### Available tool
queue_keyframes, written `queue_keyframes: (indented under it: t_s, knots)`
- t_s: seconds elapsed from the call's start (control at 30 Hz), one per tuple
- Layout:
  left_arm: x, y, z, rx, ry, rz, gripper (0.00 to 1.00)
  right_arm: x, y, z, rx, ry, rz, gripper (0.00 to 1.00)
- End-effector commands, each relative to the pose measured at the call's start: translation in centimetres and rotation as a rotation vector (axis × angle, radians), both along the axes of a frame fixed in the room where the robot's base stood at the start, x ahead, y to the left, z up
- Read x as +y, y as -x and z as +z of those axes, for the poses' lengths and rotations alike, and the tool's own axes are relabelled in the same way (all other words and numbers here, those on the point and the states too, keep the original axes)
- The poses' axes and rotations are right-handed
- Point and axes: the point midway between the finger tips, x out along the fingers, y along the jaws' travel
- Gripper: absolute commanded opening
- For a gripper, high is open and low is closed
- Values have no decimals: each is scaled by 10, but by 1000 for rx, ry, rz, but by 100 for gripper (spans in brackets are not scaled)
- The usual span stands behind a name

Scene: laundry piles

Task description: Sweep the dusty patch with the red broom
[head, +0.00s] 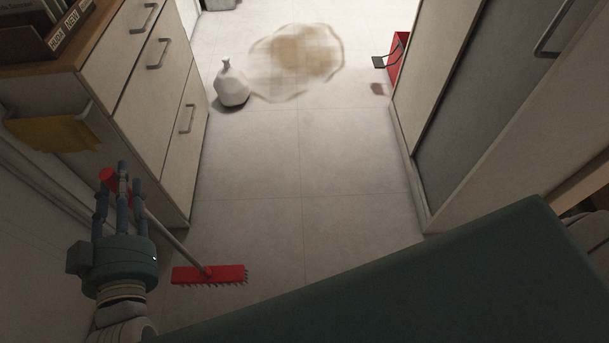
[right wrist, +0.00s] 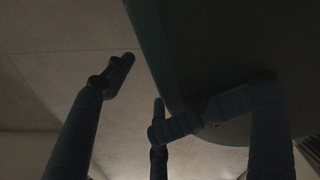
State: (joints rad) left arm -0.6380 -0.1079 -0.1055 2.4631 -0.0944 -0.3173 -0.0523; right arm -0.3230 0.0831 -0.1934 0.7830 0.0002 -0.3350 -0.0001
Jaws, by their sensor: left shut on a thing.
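The red broom (head: 208,274) has a grey handle and a red head with dark bristles, low on the floor at the lower left of the head view. My left gripper (head: 122,178) is shut on the handle near its red end. The broom's handle slants down to the right from it. The dusty patch (head: 300,52) is a brown, irregular stain on the tiles at the far end, well ahead of the broom. My right gripper (right wrist: 135,100) shows only in the right wrist view, dark, with its fingers spread and nothing visible between them.
A red dustpan (head: 396,58) is at the right by the cabinet. Drawers (head: 150,90) line the left side and a cabinet (head: 480,90) the right. The floor (head: 300,160) between them is clear.

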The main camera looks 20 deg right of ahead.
Motion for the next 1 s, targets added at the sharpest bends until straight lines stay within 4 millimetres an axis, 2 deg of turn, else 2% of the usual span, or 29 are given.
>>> queue_keyframes:
  t_s: [0.03,0.33,1.0]
  knots:
    - [0,0,8,-6,0,0,0,-3,18,2,25,5,4,52]
    - [0,0,26,-7,0,0,0,-8,51,8,42,5,5,52]
    - [0,0,95,-7,0,0,0,-2,43,89,30,-3,2,52]
